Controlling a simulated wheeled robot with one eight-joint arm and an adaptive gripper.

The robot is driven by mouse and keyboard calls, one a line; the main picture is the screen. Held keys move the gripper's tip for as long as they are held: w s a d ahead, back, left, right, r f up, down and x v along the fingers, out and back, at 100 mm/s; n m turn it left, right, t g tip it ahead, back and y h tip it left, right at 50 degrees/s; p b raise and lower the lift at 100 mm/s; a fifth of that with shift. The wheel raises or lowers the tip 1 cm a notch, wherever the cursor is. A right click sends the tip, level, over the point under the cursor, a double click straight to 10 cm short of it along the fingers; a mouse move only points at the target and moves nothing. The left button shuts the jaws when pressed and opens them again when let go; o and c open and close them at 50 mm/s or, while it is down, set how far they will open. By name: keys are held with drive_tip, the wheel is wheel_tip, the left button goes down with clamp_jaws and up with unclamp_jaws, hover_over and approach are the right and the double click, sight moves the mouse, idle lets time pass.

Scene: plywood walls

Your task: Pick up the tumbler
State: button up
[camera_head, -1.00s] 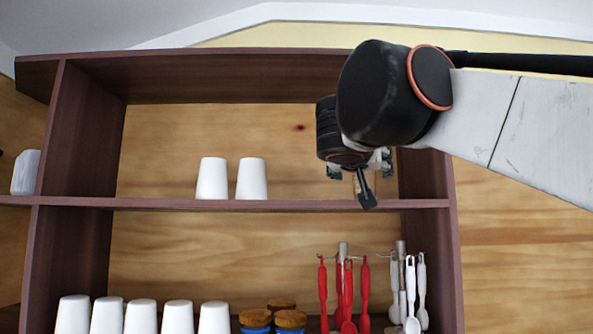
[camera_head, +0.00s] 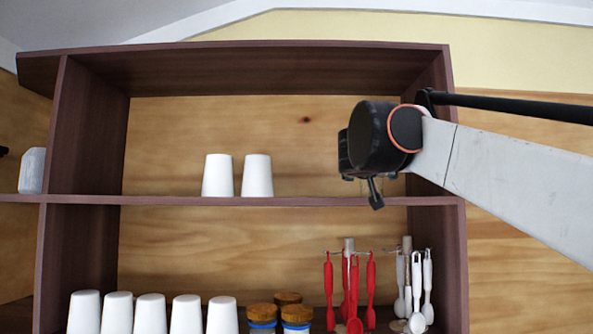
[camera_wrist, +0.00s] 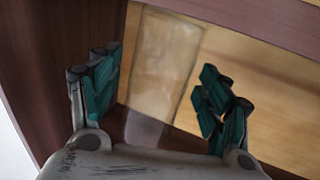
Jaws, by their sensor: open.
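A clear, see-through tumbler (camera_wrist: 165,65) stands on a shelf in the wrist view. It lies between and beyond the two green-padded fingers of my gripper (camera_wrist: 160,78). The fingers are spread, with a gap to the tumbler on the right side; I cannot tell whether the left one touches it. In the head view my gripper (camera_head: 375,190) is at the right end of the middle shelf, and my wrist hides most of the tumbler there.
The brown shelf unit (camera_head: 280,201) has a side wall close to my gripper. Two white cups (camera_head: 257,176) stand left on the same shelf. Below are several white cups (camera_head: 150,315), cork-lidded jars (camera_head: 297,314) and hanging red utensils (camera_head: 370,280).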

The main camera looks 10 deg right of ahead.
drive_tip(key=shift+x, duration=0.75)
drive_tip(key=shift+s, duration=0.2)
drive_tip(key=shift+c, duration=0.6)
drive_tip(key=c, duration=1.2)
drive_tip(key=shift+w, duration=0.1)
